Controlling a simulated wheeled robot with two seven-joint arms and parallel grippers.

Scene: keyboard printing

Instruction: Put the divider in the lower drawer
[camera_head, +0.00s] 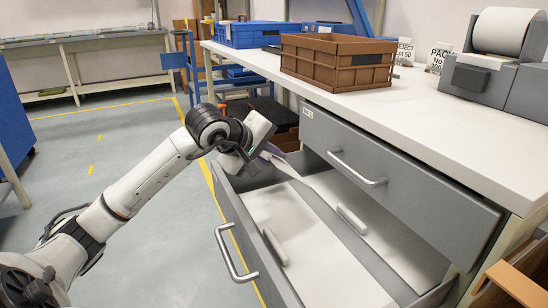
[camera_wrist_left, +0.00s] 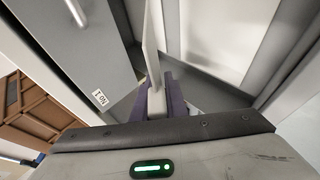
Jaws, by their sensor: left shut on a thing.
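The lower drawer (camera_head: 232,213) is pulled open below the worktop, with a pale floor and a grey lengthwise strip (camera_head: 345,236) inside. My left gripper (camera_head: 270,154) is at the drawer's back left corner, tilted down into it. In the left wrist view its purple fingers (camera_wrist_left: 155,97) are shut on a thin white plate, the divider (camera_wrist_left: 152,45). The divider stands edge-on to that camera and runs away from the fingers along the drawer. In the head view only a pale part near the fingers shows; whether it touches the floor cannot be told. My right gripper is not in view.
The upper drawer front (camera_head: 400,172) is close beside the opening, with a bar handle (camera_head: 357,171). A brown crate (camera_head: 337,63) and a grey label printer (camera_head: 480,77) stand on the worktop. The floor at left is clear.

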